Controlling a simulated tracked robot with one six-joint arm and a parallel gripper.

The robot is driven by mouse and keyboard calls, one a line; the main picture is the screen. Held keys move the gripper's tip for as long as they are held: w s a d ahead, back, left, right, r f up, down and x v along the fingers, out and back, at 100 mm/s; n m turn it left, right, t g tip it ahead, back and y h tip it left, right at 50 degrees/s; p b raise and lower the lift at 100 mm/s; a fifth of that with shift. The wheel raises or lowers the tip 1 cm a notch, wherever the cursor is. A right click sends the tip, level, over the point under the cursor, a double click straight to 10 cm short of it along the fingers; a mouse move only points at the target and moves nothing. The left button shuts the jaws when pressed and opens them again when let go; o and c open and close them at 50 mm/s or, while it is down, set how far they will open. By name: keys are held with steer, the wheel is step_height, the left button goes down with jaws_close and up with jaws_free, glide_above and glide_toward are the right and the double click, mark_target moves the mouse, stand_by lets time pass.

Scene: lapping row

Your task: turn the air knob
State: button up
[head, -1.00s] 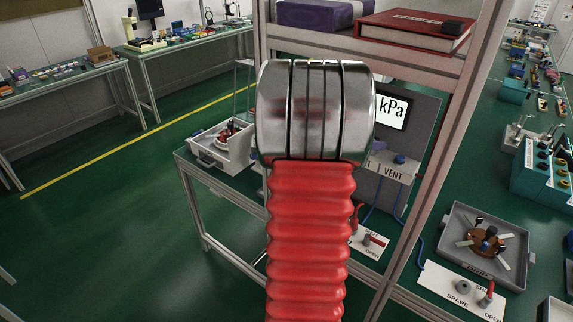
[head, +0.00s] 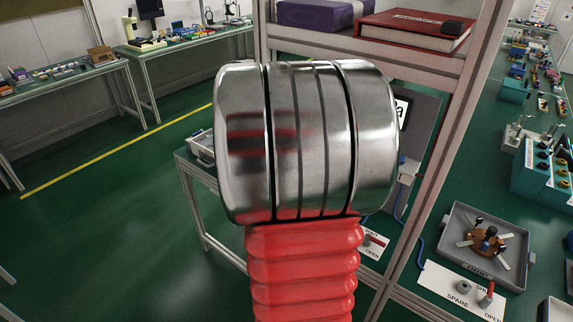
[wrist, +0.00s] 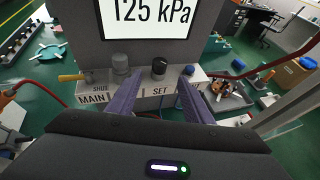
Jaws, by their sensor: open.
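In the wrist view a grey panel carries a row of controls under a display (wrist: 150,14) reading 125 kPa. A black knob (wrist: 159,67) stands above the SET label. A grey fitting with a yellow lever (wrist: 72,77) is at the left by MAIN and SHUT, and a blue knob (wrist: 188,71) is at the right. My gripper (wrist: 160,77) is open, its two purple fingers pointing at the panel on either side of the black knob's position. I cannot tell whether the knob is between the fingertips or beyond them. In the head view my arm hides the gripper and these knobs.
In the head view a shelf post (head: 440,150) rises right of my arm, with a red binder (head: 415,33) on the shelf. A grey tray (head: 515,240) and a SPARE valve plate (head: 450,290) lie on the right bench. A red hose (wrist: 245,74) runs right of the panel.

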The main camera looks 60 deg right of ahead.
steer(key=w+a+m+t+y, duration=0.1)
steer(key=w+a, duration=0.3)
steer(key=a, duration=0.5)
steer(key=w+a+m+t+y, duration=0.2)
steer(key=w+a+m, duration=0.1)
steer(key=a, duration=0.5)
steer(key=shift+w+a+f+m+t, duration=0.35)
steer(key=shift+w+m+t, duration=0.05)
steer(key=shift+m, duration=0.3)
steer(key=w+a+f+m+t+y, duration=0.1)
steer(key=a+m+t+y, duration=0.2)
steer(key=a, duration=1.5)
steer(key=w+a+f+m+t+y, duration=0.1)
steer(key=a+m+t+y, duration=0.3)
steer(key=a, duration=1.4)
steer(key=w+m+y, duration=0.1)
steer(key=y, duration=0.1)
steer(key=shift+a+y, duration=0.25)
steer(key=shift+y, duration=0.05)
steer(key=shift+c, duration=0.4)
